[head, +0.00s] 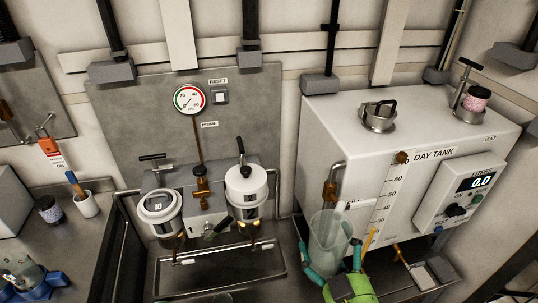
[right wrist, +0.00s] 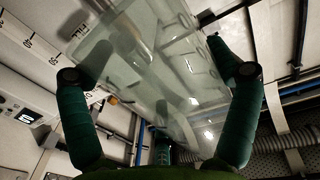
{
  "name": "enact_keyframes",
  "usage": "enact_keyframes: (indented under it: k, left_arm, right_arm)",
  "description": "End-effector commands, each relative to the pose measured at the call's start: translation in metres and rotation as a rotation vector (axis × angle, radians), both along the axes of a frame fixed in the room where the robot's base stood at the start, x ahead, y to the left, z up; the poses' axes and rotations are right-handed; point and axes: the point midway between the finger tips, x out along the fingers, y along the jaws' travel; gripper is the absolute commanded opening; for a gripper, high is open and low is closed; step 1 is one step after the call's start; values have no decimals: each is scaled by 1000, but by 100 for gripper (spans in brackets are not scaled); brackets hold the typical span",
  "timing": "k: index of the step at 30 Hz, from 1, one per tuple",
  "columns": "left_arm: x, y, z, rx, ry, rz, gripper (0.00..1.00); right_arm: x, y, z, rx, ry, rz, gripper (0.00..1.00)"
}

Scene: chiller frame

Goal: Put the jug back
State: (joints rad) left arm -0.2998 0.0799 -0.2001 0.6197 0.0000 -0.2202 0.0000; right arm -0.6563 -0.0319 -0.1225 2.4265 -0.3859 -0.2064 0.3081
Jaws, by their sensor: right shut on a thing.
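The clear jug (head: 328,238) is in front of the day tank's left side in the head view, roughly upright. My right gripper (head: 332,258), green with teal fingers, is shut on it, with fingers on both sides of its body. In the right wrist view the jug (right wrist: 160,75) fills the space between the fingers of my right gripper (right wrist: 155,60). I cannot tell whether the jug's base touches anything. My left gripper is not in view.
The white day tank (head: 340,130) stands right behind the jug, with a brass valve (head: 331,188) close by. A metal drip tray (head: 230,270) lies to the left under two filter housings. A white cup (head: 86,205) and a blue holder (head: 40,287) are on the left bench.

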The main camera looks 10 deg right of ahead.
Motion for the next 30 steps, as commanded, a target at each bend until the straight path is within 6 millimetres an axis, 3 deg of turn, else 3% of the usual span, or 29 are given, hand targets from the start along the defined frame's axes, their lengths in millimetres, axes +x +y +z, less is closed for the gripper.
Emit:
enact_keyframes:
  k: [11,30]
  left_arm:
    - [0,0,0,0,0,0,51]
    - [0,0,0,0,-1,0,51]
  right_arm:
    - [2,18,6,-7,-3,124,55]
    - [12,101,29,-11,-3,689,55]
